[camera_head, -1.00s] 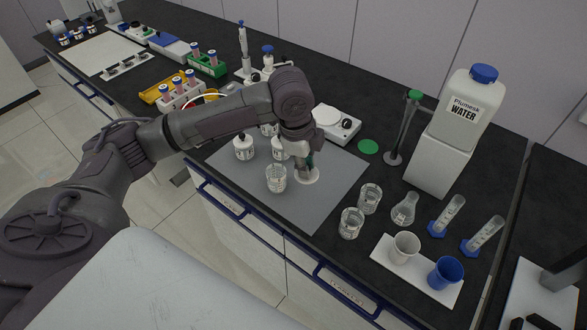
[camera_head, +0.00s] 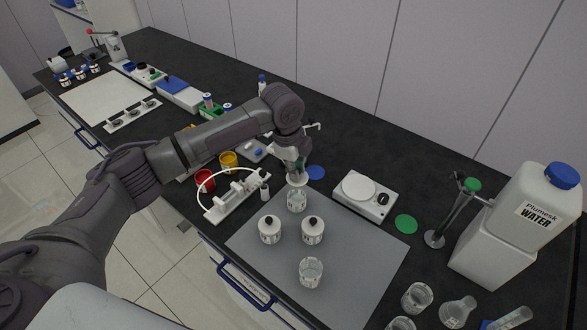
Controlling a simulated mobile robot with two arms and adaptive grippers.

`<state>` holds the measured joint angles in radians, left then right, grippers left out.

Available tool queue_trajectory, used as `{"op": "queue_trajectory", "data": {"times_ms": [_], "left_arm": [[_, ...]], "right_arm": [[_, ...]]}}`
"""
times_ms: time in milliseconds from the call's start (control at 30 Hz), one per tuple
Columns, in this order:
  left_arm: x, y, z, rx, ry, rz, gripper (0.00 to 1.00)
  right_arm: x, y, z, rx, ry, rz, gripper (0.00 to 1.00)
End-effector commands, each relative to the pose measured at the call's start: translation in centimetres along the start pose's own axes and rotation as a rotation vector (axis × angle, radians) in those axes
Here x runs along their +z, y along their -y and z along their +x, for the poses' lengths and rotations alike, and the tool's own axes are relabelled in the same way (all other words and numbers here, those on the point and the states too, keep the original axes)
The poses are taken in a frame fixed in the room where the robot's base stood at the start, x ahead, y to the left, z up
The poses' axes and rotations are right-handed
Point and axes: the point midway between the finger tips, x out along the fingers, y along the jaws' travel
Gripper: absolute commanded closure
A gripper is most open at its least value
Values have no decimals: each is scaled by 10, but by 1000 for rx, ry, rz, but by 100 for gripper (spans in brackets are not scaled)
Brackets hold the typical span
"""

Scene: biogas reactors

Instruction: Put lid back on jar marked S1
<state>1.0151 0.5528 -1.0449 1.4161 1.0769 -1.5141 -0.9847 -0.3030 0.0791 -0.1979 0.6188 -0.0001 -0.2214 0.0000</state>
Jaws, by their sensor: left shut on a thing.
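My left gripper (camera_head: 297,166) points down and is shut on a white round lid (camera_head: 297,182). The lid is just above an open glass jar (camera_head: 296,202) at the back of the grey mat; I cannot tell whether they touch. Two lidded jars with black knobs, one on the left (camera_head: 269,230) and one on the right (camera_head: 313,232), stand in front of it. An open glass beaker (camera_head: 311,272) stands nearer the mat's front. The jar labels are too small to read. My right gripper is not in view.
The grey mat (camera_head: 365,255) is clear on its right side. A white scale (camera_head: 365,195) and a green disc (camera_head: 406,224) lie behind it. A white rack with tubing (camera_head: 232,200) stands close on the left. The water container (camera_head: 535,215) is far right.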

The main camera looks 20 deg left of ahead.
Motion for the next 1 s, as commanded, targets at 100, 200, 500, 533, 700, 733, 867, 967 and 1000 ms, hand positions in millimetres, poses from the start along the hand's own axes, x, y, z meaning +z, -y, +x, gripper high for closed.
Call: {"op": "queue_trajectory", "data": {"times_ms": [100,200,500,533,700,733,867,967,1000], "left_arm": [[2,-2,11,0,1,-1,100],[3,-3,20,0,1,-1,100],[5,-7,41,1,1,-2,100],[5,-7,44,2,1,-3,100],[6,-8,54,0,0,-2,100],[6,-8,56,0,0,-2,100],[6,-8,58,0,0,-2,100],[6,-8,58,0,0,-2,100],[6,-8,58,0,0,-2,100]], "right_arm": [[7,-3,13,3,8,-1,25],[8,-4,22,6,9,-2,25],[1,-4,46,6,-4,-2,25],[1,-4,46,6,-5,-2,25],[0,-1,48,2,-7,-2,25],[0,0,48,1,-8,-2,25],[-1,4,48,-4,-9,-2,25],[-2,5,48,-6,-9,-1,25],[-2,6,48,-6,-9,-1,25]]}}
